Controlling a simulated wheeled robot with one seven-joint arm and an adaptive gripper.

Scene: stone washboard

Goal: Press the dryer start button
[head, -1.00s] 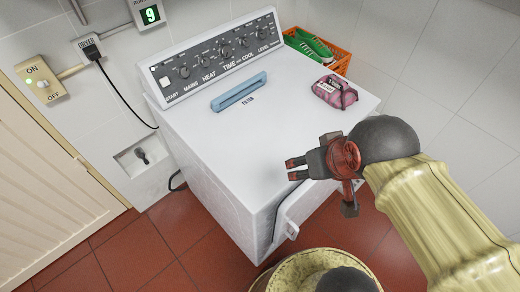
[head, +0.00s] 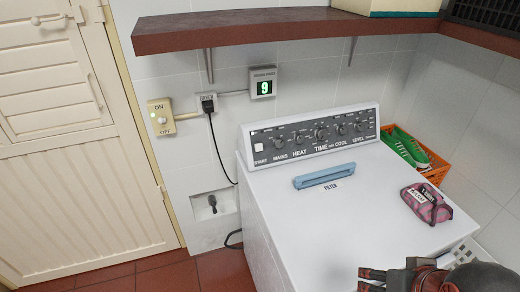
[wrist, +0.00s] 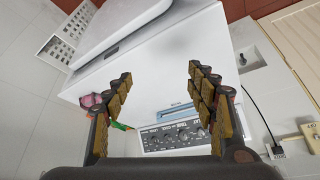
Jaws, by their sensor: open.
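The white dryer (head: 350,220) stands against the tiled wall, with a dark control panel (head: 310,140) along its back top edge. The pale square start button (head: 258,147) is at the panel's left end, above the word START. My gripper (head: 368,280) is at the bottom edge of the head view, in front of the panel and to the right of the button, well apart from it. In the wrist view my gripper (wrist: 159,72) is open and empty, its two fingers wide apart. The panel (wrist: 175,136) shows upside down between them; its START end is hidden by a finger.
A blue filter handle (head: 325,176) and a pink bag (head: 426,204) are on the dryer top. An orange crate (head: 436,172) with green shoes stands behind. A brown shelf (head: 270,27) overhangs the panel. A wall switch (head: 160,117) and plugged cord are at left.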

